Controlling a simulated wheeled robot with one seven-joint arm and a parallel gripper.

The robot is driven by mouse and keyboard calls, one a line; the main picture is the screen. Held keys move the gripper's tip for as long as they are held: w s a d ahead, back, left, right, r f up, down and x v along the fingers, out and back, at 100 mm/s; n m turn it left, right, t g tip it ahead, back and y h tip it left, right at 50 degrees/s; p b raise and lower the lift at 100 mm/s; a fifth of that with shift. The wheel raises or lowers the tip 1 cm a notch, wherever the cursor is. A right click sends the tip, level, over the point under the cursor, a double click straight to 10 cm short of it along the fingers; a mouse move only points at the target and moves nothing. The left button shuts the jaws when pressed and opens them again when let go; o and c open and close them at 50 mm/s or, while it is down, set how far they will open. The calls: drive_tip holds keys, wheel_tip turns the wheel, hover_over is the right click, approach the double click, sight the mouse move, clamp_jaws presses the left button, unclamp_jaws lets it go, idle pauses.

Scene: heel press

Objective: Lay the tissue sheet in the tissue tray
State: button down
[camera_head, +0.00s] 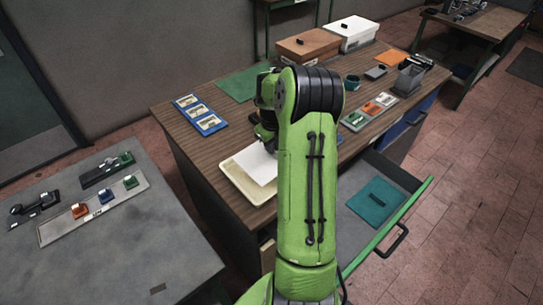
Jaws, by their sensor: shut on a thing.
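The tissue sheet (256,163) is white and shows just left of my green arm, over the tissue tray. It looks tilted, with one corner toward the tray's floor; I cannot tell how much of it touches. The tissue tray (239,186) is a shallow cream tray at the near edge of the wooden desk. My gripper (266,137) is above the sheet's far end and shut on it. My arm hides the fingertips in part, along with the right side of the sheet and tray.
A blue holder with several cards (199,115) lies left on the desk. A green mat (243,83), a brown box (308,46) and a white box (350,33) stand farther back. An open drawer (353,222) with a green edge sticks out at right. A grey table (120,240) stands at left.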

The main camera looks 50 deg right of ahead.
sight(272, 158)
wheel_tip(272, 158, down, 6)
drive_tip(key=shift+f, duration=0.2)
drive_tip(key=c, duration=1.1)
unclamp_jaws()
drive_tip(key=shift+c, duration=0.2)
drive_tip(key=shift+r, duration=0.1)
